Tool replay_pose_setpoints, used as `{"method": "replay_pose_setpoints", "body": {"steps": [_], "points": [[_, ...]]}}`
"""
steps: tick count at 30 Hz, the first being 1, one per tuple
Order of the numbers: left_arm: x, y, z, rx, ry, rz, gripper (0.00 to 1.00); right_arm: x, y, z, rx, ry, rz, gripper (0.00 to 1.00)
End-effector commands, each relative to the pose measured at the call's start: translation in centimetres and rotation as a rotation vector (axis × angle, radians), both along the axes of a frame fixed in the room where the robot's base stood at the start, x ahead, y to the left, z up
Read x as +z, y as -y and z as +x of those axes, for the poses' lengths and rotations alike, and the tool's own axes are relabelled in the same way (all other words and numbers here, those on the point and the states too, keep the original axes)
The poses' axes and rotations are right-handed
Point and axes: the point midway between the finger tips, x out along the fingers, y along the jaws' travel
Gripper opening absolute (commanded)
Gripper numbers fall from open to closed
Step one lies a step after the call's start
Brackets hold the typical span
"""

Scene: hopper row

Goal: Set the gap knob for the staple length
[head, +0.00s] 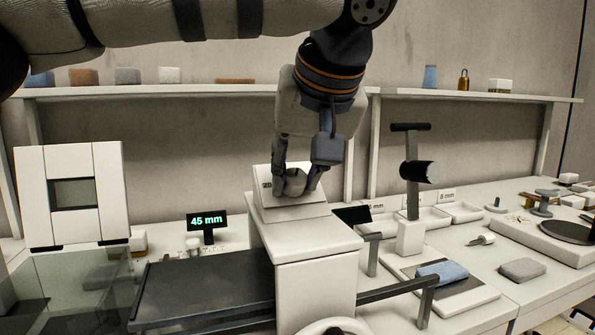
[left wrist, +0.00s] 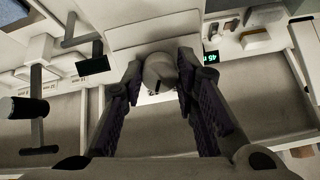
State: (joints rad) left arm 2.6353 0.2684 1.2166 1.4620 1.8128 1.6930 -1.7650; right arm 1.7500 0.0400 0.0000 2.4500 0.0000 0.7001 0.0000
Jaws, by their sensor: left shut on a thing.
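My left gripper (head: 298,189) reaches down to the sloped panel on top of the white machine (head: 305,248). It is shut on the grey rounded gap knob (head: 291,185), with a finger on either side. In the left wrist view the knob (left wrist: 159,70) sits between the two dark-padded fingers, a small dark mark on it. The fingers hide part of the knob and the panel's markings. A small display (head: 206,221) left of the machine reads "45 mm" in green. My right gripper is out of view.
A dark conveyor bed (head: 205,287) lies left of the machine. A post with a dark crossbar (head: 411,128) stands to the right, near a blue folded cloth (head: 442,272) and white trays (head: 430,219). A shelf (head: 200,90) runs along the wall behind.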

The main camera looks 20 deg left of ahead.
Motion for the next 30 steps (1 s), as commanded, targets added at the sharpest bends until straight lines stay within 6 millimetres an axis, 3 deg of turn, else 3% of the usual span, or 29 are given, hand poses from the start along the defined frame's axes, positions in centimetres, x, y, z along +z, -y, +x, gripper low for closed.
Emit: {"method": "replay_pose_setpoints", "body": {"steps": [9, 10, 12, 23, 30], "points": [[-0.1, 0.0, 0.0, 0.000, -0.003, -0.001, 0.00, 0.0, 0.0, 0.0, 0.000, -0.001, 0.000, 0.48], [-0.1, 0.0, 0.0, 0.000, -0.003, -0.001, 0.32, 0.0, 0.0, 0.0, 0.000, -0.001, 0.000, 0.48], [-0.1, 0.0, 0.0, 0.000, -0.003, -0.001, 0.48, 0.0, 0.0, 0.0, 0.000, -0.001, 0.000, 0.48], [0.6, 0.2, -0.3, 0.000, 0.002, -0.001, 0.48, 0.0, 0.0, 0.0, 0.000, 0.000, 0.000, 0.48], [5.4, 2.4, -3.3, 0.001, 0.004, -0.002, 0.48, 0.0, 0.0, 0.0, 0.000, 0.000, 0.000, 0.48]]}}
